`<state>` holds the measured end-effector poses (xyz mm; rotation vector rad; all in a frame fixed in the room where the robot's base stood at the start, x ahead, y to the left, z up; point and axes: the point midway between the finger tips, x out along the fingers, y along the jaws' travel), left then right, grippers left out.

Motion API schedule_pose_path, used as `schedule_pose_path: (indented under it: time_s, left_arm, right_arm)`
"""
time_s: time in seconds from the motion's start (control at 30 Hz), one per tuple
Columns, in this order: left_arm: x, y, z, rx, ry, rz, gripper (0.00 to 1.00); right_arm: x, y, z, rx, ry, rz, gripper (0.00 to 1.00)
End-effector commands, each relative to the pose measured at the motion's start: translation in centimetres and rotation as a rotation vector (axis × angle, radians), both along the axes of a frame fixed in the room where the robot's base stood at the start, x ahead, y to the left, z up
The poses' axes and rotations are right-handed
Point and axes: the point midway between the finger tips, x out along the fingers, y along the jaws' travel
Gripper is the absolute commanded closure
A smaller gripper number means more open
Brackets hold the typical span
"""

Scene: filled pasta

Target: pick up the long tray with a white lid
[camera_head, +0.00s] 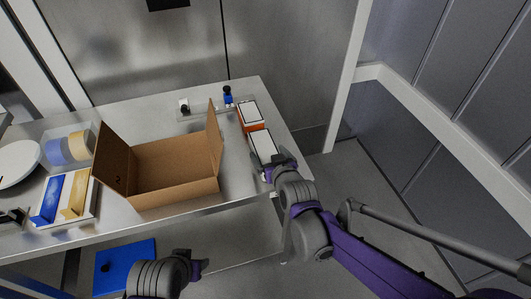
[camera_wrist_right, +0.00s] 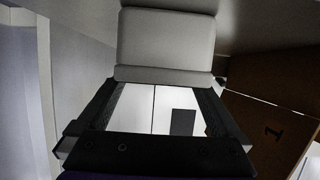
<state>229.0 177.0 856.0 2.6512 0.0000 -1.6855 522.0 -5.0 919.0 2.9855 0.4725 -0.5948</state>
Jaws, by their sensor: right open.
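A white-lidded tray (camera_head: 263,147) lies near the right end of the metal table, beside the cardboard box. Another white-lidded tray with orange sides (camera_head: 253,114) lies just behind it. My right gripper (camera_head: 271,167) is at the front end of the nearer tray and partly hides it. In the right wrist view, my open right gripper (camera_wrist_right: 160,98) has its dark fingers on either side of a white surface (camera_wrist_right: 135,108) with a dark line and a dark patch. I cannot tell whether they touch it.
An open cardboard box (camera_head: 175,172) stands left of the trays. A bottle with a blue part (camera_head: 228,96) stands behind. A clear container (camera_head: 70,146), a white plate (camera_head: 17,162) and a white tray with blue and yellow pieces (camera_head: 65,198) are at left. The floor is clear right of the table.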

Motion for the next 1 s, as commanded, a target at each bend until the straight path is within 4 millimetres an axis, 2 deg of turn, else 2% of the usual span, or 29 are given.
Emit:
schedule_pose_path:
  time_s: [0.1, 0.37, 0.8, 0.83, 1.0]
  left_arm:
    - [-0.01, 0.00, -0.06, 0.000, 0.000, 0.000, 0.50]
    - [0.00, 0.00, -0.04, 0.000, 0.000, 0.000, 0.50]
    - [0.00, 0.00, -0.04, 0.000, 0.000, 0.000, 0.50]
    - [0.00, 0.00, -0.04, 0.000, 0.000, 0.000, 0.50]
    - [0.00, 0.00, -0.04, 0.000, 0.000, 0.000, 0.50]
  right_arm:
    - [0.91, 0.32, -0.42, 0.000, 0.000, 0.000, 0.00]
    - [1.07, 0.37, -0.49, 0.000, 0.000, 0.000, 0.00]
    - [1.05, 0.36, -0.48, 0.000, 0.000, 0.000, 0.77]
    - [1.05, 0.36, -0.48, 0.000, 0.000, 0.000, 0.82]
    - [1.06, 0.36, -0.44, 0.000, -0.001, 0.000, 0.82]
